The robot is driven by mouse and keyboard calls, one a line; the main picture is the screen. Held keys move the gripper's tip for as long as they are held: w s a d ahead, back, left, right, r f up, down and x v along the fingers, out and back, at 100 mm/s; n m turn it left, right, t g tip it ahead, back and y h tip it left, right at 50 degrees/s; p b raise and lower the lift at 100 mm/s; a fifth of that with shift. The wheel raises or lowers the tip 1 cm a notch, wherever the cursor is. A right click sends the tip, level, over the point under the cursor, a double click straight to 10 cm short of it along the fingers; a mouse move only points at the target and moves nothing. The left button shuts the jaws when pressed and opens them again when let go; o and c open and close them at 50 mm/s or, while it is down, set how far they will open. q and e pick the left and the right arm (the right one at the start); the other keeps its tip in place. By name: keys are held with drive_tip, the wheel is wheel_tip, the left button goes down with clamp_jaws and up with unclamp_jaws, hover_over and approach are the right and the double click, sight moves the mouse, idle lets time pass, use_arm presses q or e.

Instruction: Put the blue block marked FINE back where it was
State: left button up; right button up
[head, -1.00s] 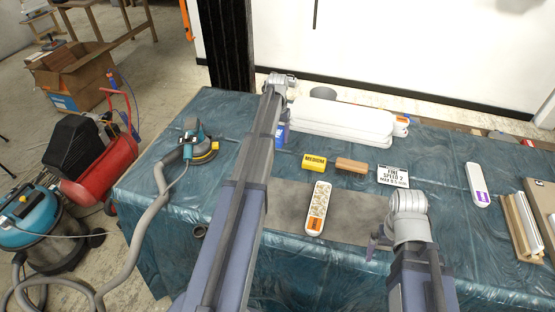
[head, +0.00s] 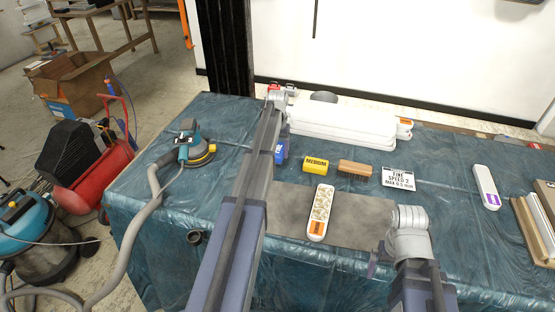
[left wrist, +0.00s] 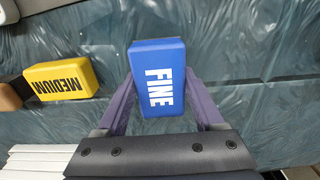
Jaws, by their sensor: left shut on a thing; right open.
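The blue block marked FINE (left wrist: 158,75) is between the fingers of my left gripper (left wrist: 165,100) in the left wrist view, and the gripper is shut on it. The block is partly hidden behind my left arm in the head view, with a blue part (head: 281,152) showing at the arm's right side. The yellow block marked MEDIUM (head: 316,165) lies to its right on the blue sheet; it also shows in the left wrist view (left wrist: 62,80). My right gripper (head: 378,262) is open and empty over the front of the table.
A wooden brush (head: 355,169) and a label card (head: 399,178) lie right of the yellow block. A stack of white panels (head: 340,122) stands behind. A patterned relief strip (head: 321,212) lies on the grey mat (head: 362,218). A sander (head: 190,148) is at left.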

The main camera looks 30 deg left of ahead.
use_arm(q)
wheel_tip(320, 180, down, 3)
drive_tip(key=shift+f+b, duration=0.15)
drive_tip(key=shift+b, duration=1.1)
drive_tip(key=o, duration=0.9)
drive_tip(key=shift+c, duration=0.2)
drive_tip(key=o, duration=0.4)
drive_tip(key=shift+o, duration=0.2)
wheel_tip(320, 180, up, 12)
drive_tip(key=p, duration=1.2)
